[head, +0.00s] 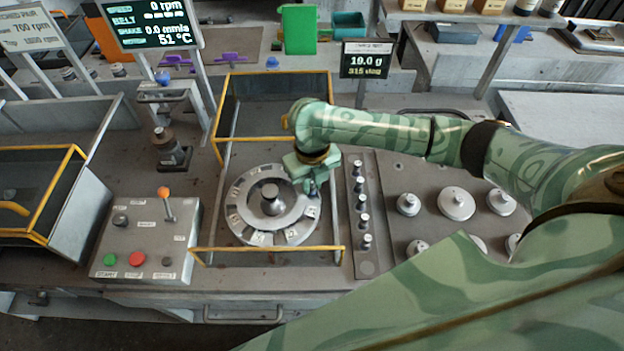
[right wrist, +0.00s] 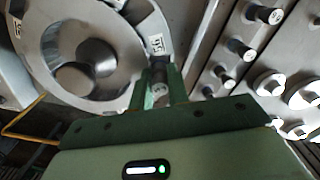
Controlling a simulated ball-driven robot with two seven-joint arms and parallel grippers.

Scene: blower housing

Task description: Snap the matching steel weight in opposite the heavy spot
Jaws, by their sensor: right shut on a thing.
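The grey balancing wheel (head: 240,215) lies flat with a round hub (head: 272,200) at its middle and labels around its rim. My right gripper (head: 313,188) is over the wheel's right rim. In the right wrist view my right gripper (right wrist: 160,88) is shut on a small steel weight (right wrist: 159,72), right beside a rim label (right wrist: 155,45). Whether the weight touches the rim cannot be told. A small display (head: 366,60) reads 19.0 g and 315 deg. My left gripper is not in view.
A yellow-edged guard (head: 273,105) stands behind the wheel, with a yellow bar (head: 265,249) in front. A control box (head: 147,240) with a lever and buttons is left. A plate with pale round weights (head: 456,203) is right. A speed screen (head: 152,24) reads 0 rpm.

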